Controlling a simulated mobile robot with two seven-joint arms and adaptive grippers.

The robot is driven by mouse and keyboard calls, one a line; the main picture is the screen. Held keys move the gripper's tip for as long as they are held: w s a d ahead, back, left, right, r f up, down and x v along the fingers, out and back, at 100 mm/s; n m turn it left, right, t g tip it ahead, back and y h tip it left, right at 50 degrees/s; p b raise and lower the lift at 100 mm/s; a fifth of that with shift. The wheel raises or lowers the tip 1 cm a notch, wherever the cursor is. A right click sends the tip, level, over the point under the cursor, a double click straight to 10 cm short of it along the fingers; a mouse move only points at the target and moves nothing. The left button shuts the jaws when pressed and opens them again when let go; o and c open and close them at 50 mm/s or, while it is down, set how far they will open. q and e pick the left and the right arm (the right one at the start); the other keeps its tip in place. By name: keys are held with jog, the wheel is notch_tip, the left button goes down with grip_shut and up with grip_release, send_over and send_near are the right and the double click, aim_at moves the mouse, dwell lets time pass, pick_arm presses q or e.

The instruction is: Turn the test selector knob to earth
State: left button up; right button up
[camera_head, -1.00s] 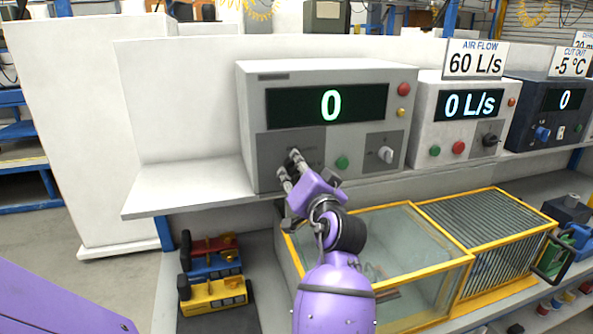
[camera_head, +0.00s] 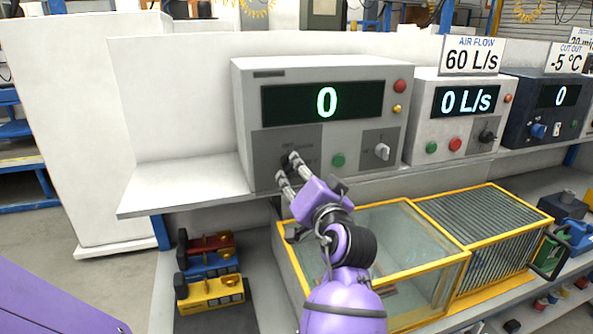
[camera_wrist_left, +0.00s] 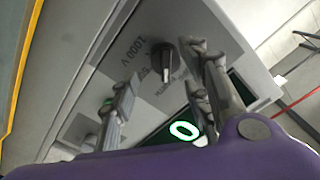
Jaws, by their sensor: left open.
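The tester is a grey box (camera_head: 315,75) with a green "0" on its display, standing on a white shelf. My left gripper (camera_head: 287,167) is in front of this panel at the box's lower left, fingers open. In the left wrist view the knob shows just beyond the gap between the fingertips (camera_wrist_left: 160,75), with no clear contact. In the head view the fingers mostly hide the knob. My right gripper is not in view.
On the same box are a green button (camera_head: 338,160), a grey knob (camera_head: 382,151), and a red light (camera_head: 400,86). An air flow unit (camera_head: 462,115) stands to the right. Below are a yellow-framed glass case (camera_head: 440,262) and coloured devices (camera_head: 210,290). The shelf's left end (camera_head: 170,187) is clear.

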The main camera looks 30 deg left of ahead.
pick_arm(q)
jog(key=v, duration=0.8)
jog(key=shift+d, duration=0.2)
